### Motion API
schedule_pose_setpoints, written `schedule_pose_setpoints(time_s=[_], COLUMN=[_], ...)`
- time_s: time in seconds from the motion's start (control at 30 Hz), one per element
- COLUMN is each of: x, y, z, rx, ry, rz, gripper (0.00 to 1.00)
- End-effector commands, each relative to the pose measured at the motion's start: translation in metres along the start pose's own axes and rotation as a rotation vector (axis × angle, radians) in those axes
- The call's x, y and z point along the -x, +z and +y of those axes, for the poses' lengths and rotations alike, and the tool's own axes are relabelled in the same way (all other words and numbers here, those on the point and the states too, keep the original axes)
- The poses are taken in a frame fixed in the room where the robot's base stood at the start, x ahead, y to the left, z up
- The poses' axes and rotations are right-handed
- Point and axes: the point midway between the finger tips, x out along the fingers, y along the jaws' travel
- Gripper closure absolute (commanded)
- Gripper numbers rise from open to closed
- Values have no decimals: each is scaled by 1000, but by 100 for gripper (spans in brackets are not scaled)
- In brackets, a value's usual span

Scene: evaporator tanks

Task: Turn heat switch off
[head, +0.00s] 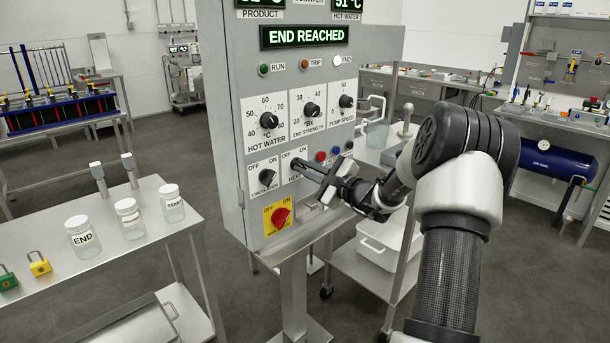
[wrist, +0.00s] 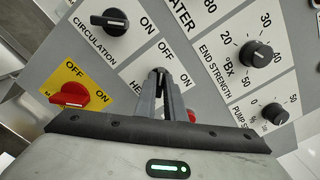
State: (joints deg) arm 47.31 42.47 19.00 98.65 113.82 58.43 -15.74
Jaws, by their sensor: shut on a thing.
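The heat switch (head: 294,164) is on the grey control panel (head: 232,110), to the right of the circulation switch (head: 267,177). Its white plate is marked OFF and ON. My gripper (head: 300,166) reaches it from the right in the head view. In the wrist view my gripper (wrist: 161,76) is shut on the small dark knob of the heat switch (wrist: 159,71). The fingers cover most of the knob and part of the label, so its exact angle cannot be told.
The red main switch (head: 280,216) on a yellow plate sits below. The hot water (head: 268,121), end strength (head: 311,109) and pump speed (head: 345,101) dials are above. The display (head: 305,36) reads END REACHED. Push buttons (head: 335,151) lie close to my gripper.

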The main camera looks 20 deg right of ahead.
Motion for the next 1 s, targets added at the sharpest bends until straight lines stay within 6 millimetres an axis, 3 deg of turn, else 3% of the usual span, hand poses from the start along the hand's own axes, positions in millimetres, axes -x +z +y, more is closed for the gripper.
schedule_pose_setpoints(time_s=[0.47, 0.5, 0.6, 1.0], x=[1, 1, 0, 8], y=[-1, -1, -1, -1], z=[1, 1, 1, 0], rx=[15, 15, 15, 14], ry=[2, 2, 2, 1], rz=[3, 3, 2, 3], gripper=[100, 87, 72, 72])
